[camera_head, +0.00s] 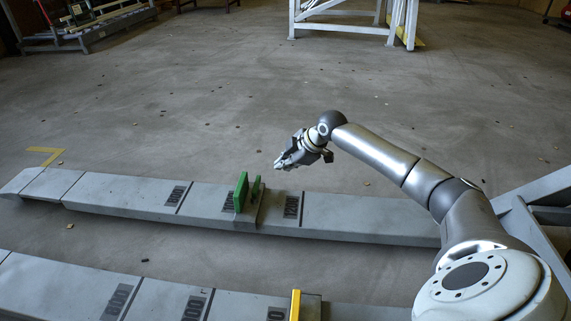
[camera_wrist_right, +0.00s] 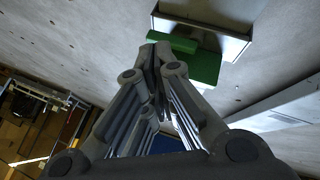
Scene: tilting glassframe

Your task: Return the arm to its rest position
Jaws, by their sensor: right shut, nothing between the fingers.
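My right arm (camera_head: 375,148) reaches in from the right in the head view. Its gripper (camera_head: 284,163) hangs in the air near the far grey beam (camera_head: 130,195), just beyond and to the right of a green block (camera_head: 241,191) on that beam. In the right wrist view the gripper (camera_wrist_right: 155,50) is shut, its fingers together with nothing between them. The green block (camera_wrist_right: 205,66) shows past the fingertips there, apart from them as far as I can tell. My left gripper is in neither view.
A nearer grey beam (camera_head: 65,285) with a yellow block (camera_head: 295,305) runs along the front. A grey metal frame (camera_head: 545,190) stands at the right, close to my arm. A white frame (camera_head: 350,28) and a rack (camera_head: 95,25) stand far back. The floor between is largely clear.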

